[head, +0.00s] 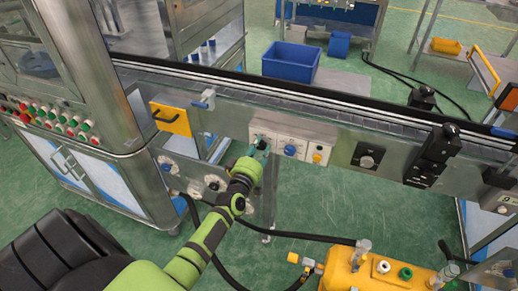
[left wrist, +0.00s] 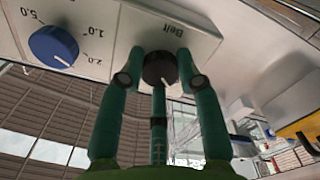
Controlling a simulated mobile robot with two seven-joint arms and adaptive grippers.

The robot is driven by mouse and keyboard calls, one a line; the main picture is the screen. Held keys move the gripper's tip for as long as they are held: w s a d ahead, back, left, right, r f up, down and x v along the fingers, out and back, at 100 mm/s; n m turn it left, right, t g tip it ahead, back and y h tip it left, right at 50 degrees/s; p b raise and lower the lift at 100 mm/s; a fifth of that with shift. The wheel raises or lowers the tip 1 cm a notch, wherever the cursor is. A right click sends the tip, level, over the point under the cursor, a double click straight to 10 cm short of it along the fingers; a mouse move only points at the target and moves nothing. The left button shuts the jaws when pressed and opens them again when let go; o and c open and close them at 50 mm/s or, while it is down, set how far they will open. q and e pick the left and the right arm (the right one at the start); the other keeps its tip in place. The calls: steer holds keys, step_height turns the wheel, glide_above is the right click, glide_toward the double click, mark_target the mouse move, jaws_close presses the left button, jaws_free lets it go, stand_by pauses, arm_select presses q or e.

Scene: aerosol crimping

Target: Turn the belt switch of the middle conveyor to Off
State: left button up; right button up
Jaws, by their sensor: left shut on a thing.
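The belt switch is a round black knob (left wrist: 160,68) with a pale pointer line, under the label "Belt" on a white control box (left wrist: 125,35). In the head view the box (head: 311,138) is mounted on the front side of the conveyor (head: 390,129). My left gripper (head: 262,146) reaches the left end of the box. In the left wrist view its green fingers (left wrist: 161,76) are closed on both sides of the knob. In the head view the gripper hides the knob. I cannot tell which setting the pointer marks. My right gripper is not in view.
A blue dial (head: 290,150) and a yellow knob (head: 317,158) sit right of the switch. A yellow handled panel (head: 171,118) is to the left. Below stand a yellow tank (head: 365,272) and black hoses. A blue bin (head: 291,62) is behind the conveyor.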

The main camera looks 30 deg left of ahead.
arm_select(q)
steer(key=shift+f+n, duration=0.15)
steer(key=shift+n, duration=0.15)
steer(key=o, duration=1.1)
steer(key=shift+o, duration=0.2)
steer(key=shift+s, duration=0.1)
steer(key=v, duration=1.2)
